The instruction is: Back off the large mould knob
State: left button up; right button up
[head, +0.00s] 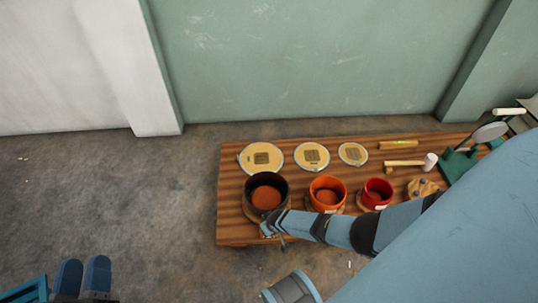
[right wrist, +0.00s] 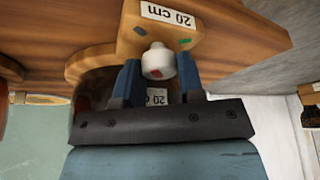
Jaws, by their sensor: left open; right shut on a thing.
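The large mould (head: 252,192) is a dark round pot with brown inside, at the left end of the wooden table. Its white knob (right wrist: 158,62) with a red mark shows in the right wrist view, by a wooden block (right wrist: 196,36) labelled "20 cm". My right gripper (right wrist: 158,80) is shut on the knob, one blue finger on each side. In the head view my right arm reaches across the table front to the mould's near side, and the knob is not clear there. My left gripper (head: 84,278) is open and empty, low at the left, away from the table.
An orange mould (head: 319,196) and a smaller red mould (head: 370,192) stand to the right on the wooden table (head: 229,205). Three round pale discs (head: 261,157) lie behind. A mallet (head: 410,162) and a green stand (head: 458,165) are at the right. Floor on the left is clear.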

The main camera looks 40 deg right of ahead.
pick_arm(q)
jog(key=shift+f, duration=0.15)
pick_arm(e)
jog(key=shift+w+d+n, duration=0.1)
jog(key=shift+n, duration=0.4)
jog(key=o, duration=0.9)
pick_arm(q)
jog(key=shift+w+f, duration=0.1)
pick_arm(e)
jog(key=p+v, duration=0.2)
jog(key=v, duration=0.1)
jog(key=shift+w, duration=0.1)
jog(key=shift+s+r+p, duration=0.3)
jog(key=shift+r+p, duration=0.3)
jog(key=shift+p, duration=0.1)
pick_arm(q)
jog(key=s+a+f+g+y+p, duration=0.2)
jog(key=a+f+g+y+p, duration=0.2)
jog(key=f, duration=0.5)
jog(key=shift+s+a+g+y+p, duration=0.2)
jog(key=shift+a+g+y+p, duration=0.2)
jog(key=shift+a+g+p, duration=0.35)
pick_arm(e)
jog(key=v, duration=0.9)
jog(key=shift+d+r, duration=0.2)
jog(key=shift+r, duration=0.1)
jog(key=shift+s, duration=0.1)
